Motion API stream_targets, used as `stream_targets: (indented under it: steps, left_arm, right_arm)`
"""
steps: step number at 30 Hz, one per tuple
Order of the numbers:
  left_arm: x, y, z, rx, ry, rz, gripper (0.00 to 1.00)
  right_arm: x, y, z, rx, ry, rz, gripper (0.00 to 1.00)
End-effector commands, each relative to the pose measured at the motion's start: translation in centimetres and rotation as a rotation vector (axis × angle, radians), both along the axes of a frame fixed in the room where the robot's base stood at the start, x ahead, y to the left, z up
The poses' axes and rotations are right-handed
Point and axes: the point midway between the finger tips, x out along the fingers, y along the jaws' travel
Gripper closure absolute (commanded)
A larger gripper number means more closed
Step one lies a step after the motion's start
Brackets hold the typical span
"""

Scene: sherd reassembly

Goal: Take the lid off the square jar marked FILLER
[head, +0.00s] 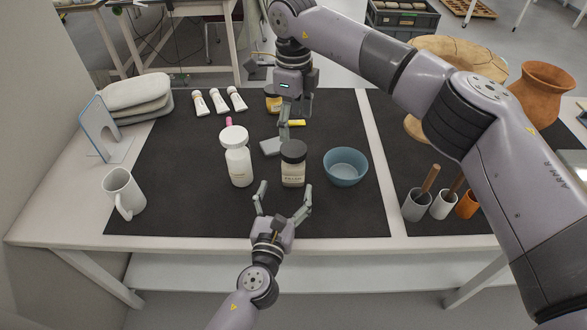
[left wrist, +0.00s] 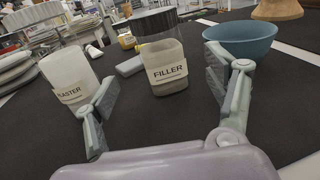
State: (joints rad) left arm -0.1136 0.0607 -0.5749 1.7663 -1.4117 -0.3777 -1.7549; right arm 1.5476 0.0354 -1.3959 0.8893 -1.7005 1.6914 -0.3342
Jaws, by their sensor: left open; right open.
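The square jar marked FILLER (head: 292,176) stands upright on the dark mat, and its label reads clearly in the left wrist view (left wrist: 168,73). Its dark round lid (head: 293,150) is at the jar's top; it also shows in the left wrist view (left wrist: 155,22). My left gripper (head: 285,189) is open and empty in front of the jar, its fingers spread to either side with the jar beyond them. My right gripper (head: 286,132) is open, pointing down just behind the lid. One of its fingers is largely hidden, and I cannot tell whether it touches the lid.
A white-lidded jar labelled PLASTER (head: 238,166) stands left of the FILLER jar. A blue bowl (head: 345,168) stands to its right. A grey block (head: 270,147) lies behind. A white mug (head: 123,194) is at far left.

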Motion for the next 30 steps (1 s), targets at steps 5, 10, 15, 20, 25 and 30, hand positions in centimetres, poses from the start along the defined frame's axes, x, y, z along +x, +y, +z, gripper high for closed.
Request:
stream_targets:
  steps: [5, 10, 15, 20, 25, 30]
  left_arm:
    - [3.7, -0.8, 0.2, -0.001, -0.003, 0.000, 0.23]
    - [6.7, -1.4, 0.1, -0.001, -0.001, 0.000, 0.23]
    - [8.7, -1.8, 0.1, -0.001, -0.001, 0.000, 0.23]
    - [9.5, -1.9, 0.1, -0.001, 0.000, 0.001, 0.23]
    - [9.6, -2.0, 0.0, -0.002, 0.000, 0.000, 0.23]
    - [9.6, -2.0, 0.0, -0.001, 0.000, 0.000, 0.27]
  right_arm:
    - [0.0, 0.0, 0.0, 0.000, 0.001, 0.000, 0.29]
    - [0.0, 0.0, 0.0, 0.001, 0.001, 0.000, 0.29]
    - [0.0, 0.0, 0.0, 0.001, 0.001, 0.000, 0.29]
    - [0.0, 0.0, 0.0, 0.001, 0.001, 0.000, 0.29]
    - [0.0, 0.0, 0.0, 0.001, 0.001, 0.000, 0.29]
    - [0.0, 0.0, 0.0, 0.001, 0.001, 0.000, 0.29]
